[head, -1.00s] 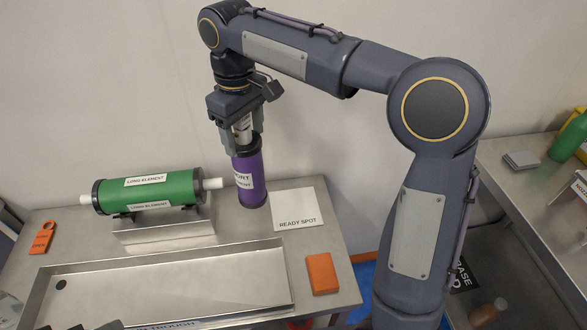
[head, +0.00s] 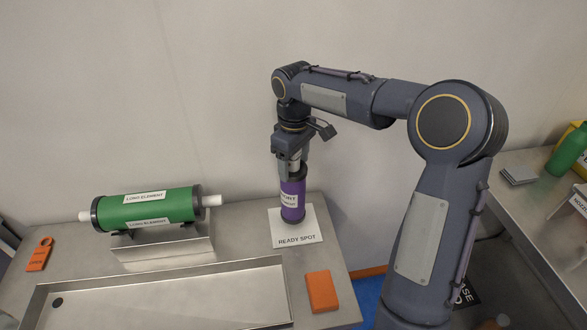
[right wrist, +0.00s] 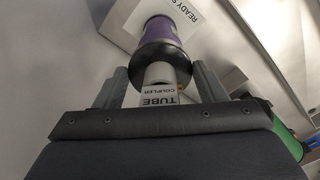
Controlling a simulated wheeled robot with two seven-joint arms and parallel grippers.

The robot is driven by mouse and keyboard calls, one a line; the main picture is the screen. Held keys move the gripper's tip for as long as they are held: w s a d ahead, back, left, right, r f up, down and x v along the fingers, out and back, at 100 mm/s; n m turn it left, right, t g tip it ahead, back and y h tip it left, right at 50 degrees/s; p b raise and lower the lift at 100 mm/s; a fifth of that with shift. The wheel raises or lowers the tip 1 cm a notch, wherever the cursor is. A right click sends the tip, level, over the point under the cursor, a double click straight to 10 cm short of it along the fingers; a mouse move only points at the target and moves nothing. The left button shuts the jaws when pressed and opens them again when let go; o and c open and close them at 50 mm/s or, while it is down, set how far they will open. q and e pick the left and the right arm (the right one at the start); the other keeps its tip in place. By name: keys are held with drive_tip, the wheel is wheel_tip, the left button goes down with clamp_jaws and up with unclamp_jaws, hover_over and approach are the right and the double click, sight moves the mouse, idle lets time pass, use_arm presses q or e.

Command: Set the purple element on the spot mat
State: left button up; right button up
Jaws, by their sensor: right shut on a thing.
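The purple element (head: 292,200) is an upright cylinder with dark end caps and a white label. My right gripper (head: 291,168) is shut on its upper end, on a light coupler piece, and points down. The purple element also shows in the right wrist view (right wrist: 162,32), between the two fingers (right wrist: 160,85). The spot mat (head: 306,234) is a white square marked "READY SPOT" on the metal table. The element's lower end is over the mat's back left part; I cannot tell whether it touches. My left gripper is not in view.
A green long element (head: 150,208) lies on a metal stand (head: 165,250) to the left. A shallow metal trough (head: 284,290) is in front. An orange block (head: 321,291) lies near the table's right edge, and an orange tag (head: 39,255) at far left.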

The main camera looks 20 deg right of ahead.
sight(293, 189)
drive_tip(key=shift+a+f, duration=0.1)
drive_tip(key=shift+f, duration=1.1)
drive_tip(key=shift+f, duration=0.15)
drive_tip(key=o, duration=1.7)
